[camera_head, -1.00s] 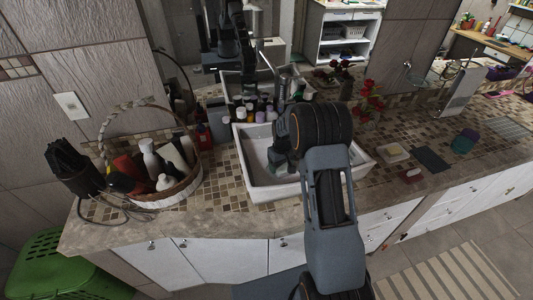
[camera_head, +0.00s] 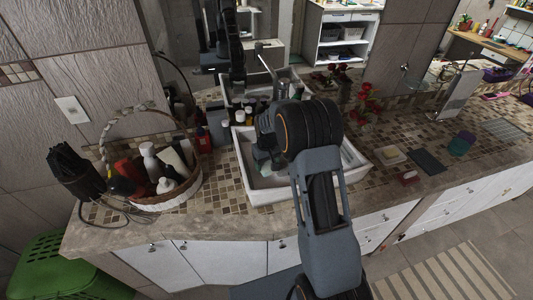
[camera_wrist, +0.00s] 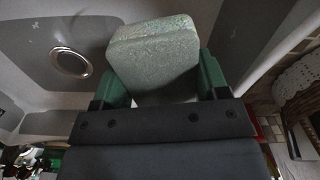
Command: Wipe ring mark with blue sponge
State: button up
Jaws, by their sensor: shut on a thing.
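My gripper (camera_wrist: 158,82) is shut on a pale grey-green, rounded block, which looks like the sponge (camera_wrist: 153,50). The block sits between the two green fingers in the wrist view. In the head view my gripper (camera_head: 265,155) points down over the left part of the white basin (camera_head: 250,185). The sponge is hard to make out there. In the wrist view the basin's grey floor shows a round metal drain ring (camera_wrist: 71,62) to the left of the sponge. I cannot make out a separate ring mark. Whether the sponge touches the basin is unclear.
A wicker basket (camera_head: 180,192) of bottles stands left of the basin. Several small bottles and red flowers (camera_head: 367,105) are behind it.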

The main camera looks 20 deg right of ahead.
jog(key=shift+r+p, duration=0.9)
jog(key=shift+r, duration=1)
jog(key=shift+f, duration=0.1)
